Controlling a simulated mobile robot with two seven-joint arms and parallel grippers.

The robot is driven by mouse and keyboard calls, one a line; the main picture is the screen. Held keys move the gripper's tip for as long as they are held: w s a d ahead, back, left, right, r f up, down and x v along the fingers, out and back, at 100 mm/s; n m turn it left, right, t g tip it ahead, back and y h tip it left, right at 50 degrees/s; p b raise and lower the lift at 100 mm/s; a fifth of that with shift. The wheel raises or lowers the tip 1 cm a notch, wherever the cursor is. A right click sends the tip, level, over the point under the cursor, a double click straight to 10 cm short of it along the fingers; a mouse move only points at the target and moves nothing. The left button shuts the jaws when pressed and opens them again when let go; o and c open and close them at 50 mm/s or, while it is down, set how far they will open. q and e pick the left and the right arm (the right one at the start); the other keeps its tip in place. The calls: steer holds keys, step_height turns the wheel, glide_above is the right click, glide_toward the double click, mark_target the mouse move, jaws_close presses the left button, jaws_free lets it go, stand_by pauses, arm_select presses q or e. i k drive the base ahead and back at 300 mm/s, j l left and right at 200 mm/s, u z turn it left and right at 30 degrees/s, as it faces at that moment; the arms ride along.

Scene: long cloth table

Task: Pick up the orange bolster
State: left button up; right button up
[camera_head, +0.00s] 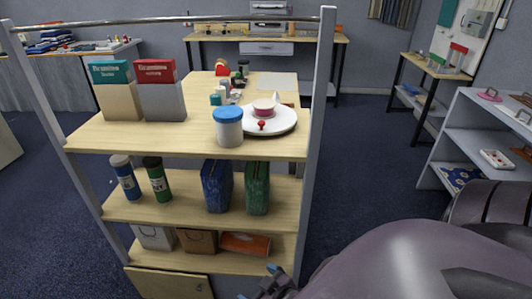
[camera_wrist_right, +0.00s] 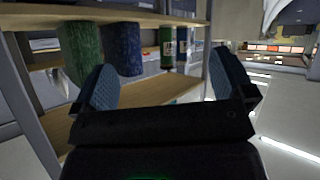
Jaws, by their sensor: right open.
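An orange item (camera_head: 245,243), the only one like an orange bolster, lies on the lower shelf at its right end, in the head view. The right wrist view appears upside down. There the gripper's two blue-padded fingers (camera_wrist_right: 172,88) are spread with nothing between them. My left gripper is not in view.
A blue bag-like item (camera_head: 216,187), a green one (camera_head: 257,188) and two bottles stand on the middle shelf. A brown box (camera_head: 197,241) sits left of the orange item. A grey post (camera_head: 318,130) edges the shelf on the right. Open floor lies right of it.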

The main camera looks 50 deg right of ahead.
mark_target(254, 244)
steer(key=k+l+u, duration=0.1)
steer(key=l, duration=0.3)
steer(key=k+l+u, duration=0.15)
steer(key=l, duration=0.25)
steer(key=k+l+u, duration=0.1)
steer(key=l, duration=0.25)
steer(key=k+l+u, duration=0.1)
steer(key=k+l, duration=0.2)
steer(key=k+l+u, duration=0.1)
steer(key=l, duration=0.3)
steer(key=k, duration=0.05)
